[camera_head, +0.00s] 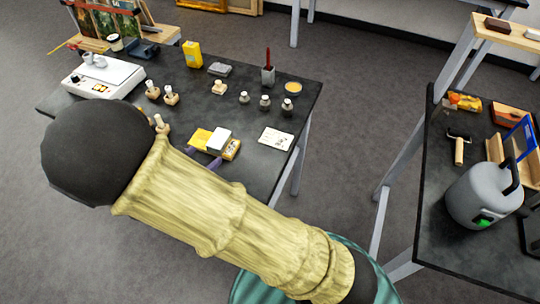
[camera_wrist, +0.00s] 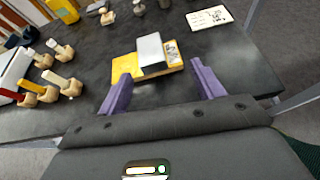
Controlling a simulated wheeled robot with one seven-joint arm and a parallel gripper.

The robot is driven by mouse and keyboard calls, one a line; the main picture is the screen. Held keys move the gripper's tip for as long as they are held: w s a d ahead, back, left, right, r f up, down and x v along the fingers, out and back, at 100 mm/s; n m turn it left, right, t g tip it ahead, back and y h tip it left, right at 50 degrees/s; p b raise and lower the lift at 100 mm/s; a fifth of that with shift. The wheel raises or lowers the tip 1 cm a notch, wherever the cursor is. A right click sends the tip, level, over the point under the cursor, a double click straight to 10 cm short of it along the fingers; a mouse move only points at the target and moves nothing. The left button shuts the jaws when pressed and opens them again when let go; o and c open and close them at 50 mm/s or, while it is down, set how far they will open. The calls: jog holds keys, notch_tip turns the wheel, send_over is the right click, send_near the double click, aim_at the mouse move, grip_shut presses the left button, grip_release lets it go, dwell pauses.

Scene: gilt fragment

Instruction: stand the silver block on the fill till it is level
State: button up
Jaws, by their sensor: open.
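The silver block (camera_wrist: 150,48) rests on the middle of a flat gilt yellow fragment (camera_wrist: 124,68) on the dark table. The block (camera_head: 219,136) and fragment (camera_head: 201,137) also show in the head view. The block covers the fragment's middle, so the fill under it is hidden. I cannot tell whether the block is quite level. My gripper (camera_wrist: 162,87) has its purple fingers spread wide, one to each side, on the near side of the fragment. Nothing is between them, and they appear apart from the block. In the head view my arm mostly hides the gripper.
Wooden-handled tools (camera_wrist: 64,84) stand left of the gripper. A white card (camera_head: 276,138) lies to the right. Small jars (camera_head: 265,103), a yellow container (camera_head: 192,54) and a white scale-like device (camera_head: 103,78) stand farther back. Bare table lies around the fragment.

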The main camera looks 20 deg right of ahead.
jog(key=s+d+m+g, duration=0.1)
jog(key=d+m+g, duration=0.1)
jog(key=d, duration=0.1)
jog(key=d+m+g, duration=0.1)
jog(key=d+m, duration=0.1)
jog(key=d, duration=0.1)
jog(key=s+d+m+g, duration=0.1)
jog(key=d+m+g, duration=0.1)
jog(key=d, duration=0.1)
jog(key=shift+s+d+f+m+g, duration=0.15)
jog(key=shift+s+d+m+g, duration=0.15)
jog(key=shift+m, duration=0.1)
jog(key=s+d+m+g, duration=0.1)
jog(key=d+m, duration=0.1)
jog(key=s+d+m+g+y, duration=0.1)
jog(key=s+d+m, duration=0.1)
jog(key=shift+m+g, duration=0.3)
jog(key=shift+g, duration=0.1)
jog(key=s+d+r+m+y, duration=0.4)
jog(key=d+r+m+y, duration=0.1)
jog(key=m, duration=1.1)
jog(key=shift+d+t+y, duration=0.4)
jog(key=shift+d+y, duration=0.5)
jog(key=shift+y, duration=0.2)
dwell(1.2)
